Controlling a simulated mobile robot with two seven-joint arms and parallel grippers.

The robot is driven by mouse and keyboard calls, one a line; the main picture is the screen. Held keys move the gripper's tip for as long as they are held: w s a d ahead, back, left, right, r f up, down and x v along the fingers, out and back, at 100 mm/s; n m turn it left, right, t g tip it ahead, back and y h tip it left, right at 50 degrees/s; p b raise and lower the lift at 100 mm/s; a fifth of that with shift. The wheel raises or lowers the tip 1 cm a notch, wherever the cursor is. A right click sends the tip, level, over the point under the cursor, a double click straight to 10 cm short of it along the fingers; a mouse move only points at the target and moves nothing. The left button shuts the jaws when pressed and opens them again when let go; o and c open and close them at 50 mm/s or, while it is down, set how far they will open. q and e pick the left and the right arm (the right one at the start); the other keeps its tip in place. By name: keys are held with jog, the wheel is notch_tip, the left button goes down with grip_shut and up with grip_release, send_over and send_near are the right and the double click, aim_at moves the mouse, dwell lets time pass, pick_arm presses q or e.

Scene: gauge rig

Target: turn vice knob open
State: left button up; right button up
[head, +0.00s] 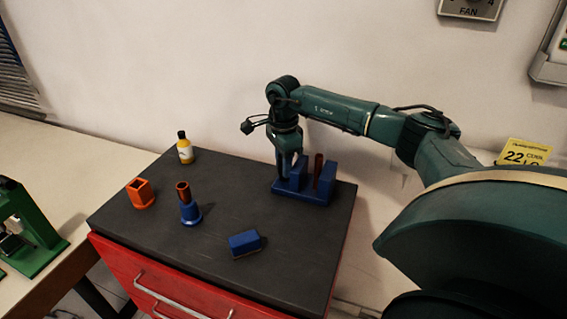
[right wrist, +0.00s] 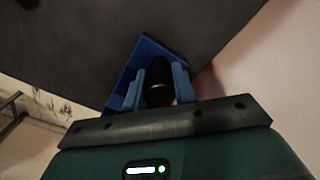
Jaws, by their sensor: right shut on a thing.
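The blue vice (head: 315,198) stands at the back right of the dark cabinet top, with upright blue jaws and a dark red piece (head: 318,168) between them. My right gripper (head: 285,168) points down at the left end of the vice. In the right wrist view its two fingers (right wrist: 161,85) are shut on a black knob (right wrist: 158,78), one finger on each side. The blue vice body (right wrist: 145,50) shows behind the knob. In the head view the knob is hidden by the gripper. My left gripper is in neither view.
On the dark cabinet top (head: 225,175) stand a yellow bottle (head: 185,150), an orange square holder (head: 140,193), a blue stand with a brown tube (head: 190,208) and a blue block (head: 245,243). A wall is close behind the vice. A green device (head: 30,240) stands at far left.

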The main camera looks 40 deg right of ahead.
jog(key=o, duration=1)
jog(key=shift+w, duration=0.1)
notch_tip(320, 180, up, 8)
jog(key=p, duration=0.6)
jog(key=shift+r+p, duration=0.1)
jog(key=shift+p, duration=0.2)
